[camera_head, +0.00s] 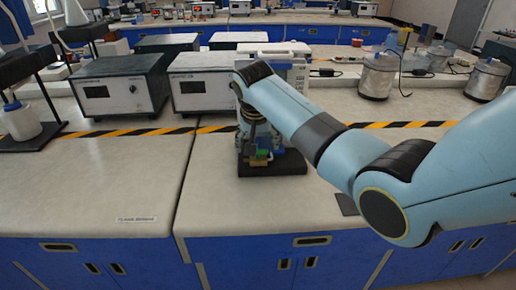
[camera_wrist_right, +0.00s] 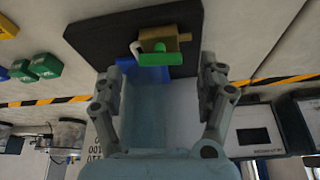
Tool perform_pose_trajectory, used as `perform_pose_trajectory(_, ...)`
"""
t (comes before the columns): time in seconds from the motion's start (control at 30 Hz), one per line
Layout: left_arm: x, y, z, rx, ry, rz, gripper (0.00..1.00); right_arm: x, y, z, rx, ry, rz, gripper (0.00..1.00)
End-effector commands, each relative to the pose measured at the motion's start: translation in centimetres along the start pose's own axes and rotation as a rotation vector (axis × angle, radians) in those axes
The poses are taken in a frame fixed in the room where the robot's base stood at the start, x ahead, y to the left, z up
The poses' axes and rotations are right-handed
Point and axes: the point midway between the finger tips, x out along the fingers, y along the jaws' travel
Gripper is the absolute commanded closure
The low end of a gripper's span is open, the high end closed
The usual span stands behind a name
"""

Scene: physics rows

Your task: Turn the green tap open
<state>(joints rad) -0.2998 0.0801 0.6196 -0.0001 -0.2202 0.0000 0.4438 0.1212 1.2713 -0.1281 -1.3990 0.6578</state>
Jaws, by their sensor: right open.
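The green tap handle (camera_wrist_right: 160,59) lies across a brass-coloured valve body (camera_wrist_right: 172,36) on a black base plate (camera_wrist_right: 92,40), near the top of the right wrist view. In the head view the green handle (camera_head: 262,153) shows small beneath my right arm, above the black base (camera_head: 290,163). My right gripper (camera_wrist_right: 163,70) is open, with its fingers spread to either side of the handle and nothing held between them. In the head view the right gripper (camera_head: 254,122) points down over the base, and the arm partly covers it. My left gripper is not in view.
Two grey instrument boxes (camera_head: 120,85) (camera_head: 206,82) stand behind the yellow-black tape line (camera_head: 150,132). Metal canisters (camera_head: 377,76) stand at back right. The bench front (camera_head: 110,190) is mostly clear. Green and yellow pieces (camera_wrist_right: 45,66) show at left in the wrist view.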

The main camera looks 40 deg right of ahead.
Motion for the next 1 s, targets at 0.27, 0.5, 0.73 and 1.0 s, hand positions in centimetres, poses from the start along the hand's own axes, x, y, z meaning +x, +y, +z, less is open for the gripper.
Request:
perform_pose_trajectory(0.27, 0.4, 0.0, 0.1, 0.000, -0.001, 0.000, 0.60, 2.5, 0.0, 0.0, 0.000, 0.000, 0.000, 0.25)
perform_pose_trajectory(0.5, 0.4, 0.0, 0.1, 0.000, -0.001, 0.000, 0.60, 2.5, 0.0, 0.0, 0.000, 0.000, -0.001, 0.25)
perform_pose_trajectory(0.73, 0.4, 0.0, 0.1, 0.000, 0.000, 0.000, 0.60, 2.5, 0.0, 0.0, -0.001, 0.000, -0.001, 0.54)
perform_pose_trajectory(1.0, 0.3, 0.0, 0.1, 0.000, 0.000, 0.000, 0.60, 2.5, 0.0, 0.0, -0.002, 0.000, -0.001, 0.82)
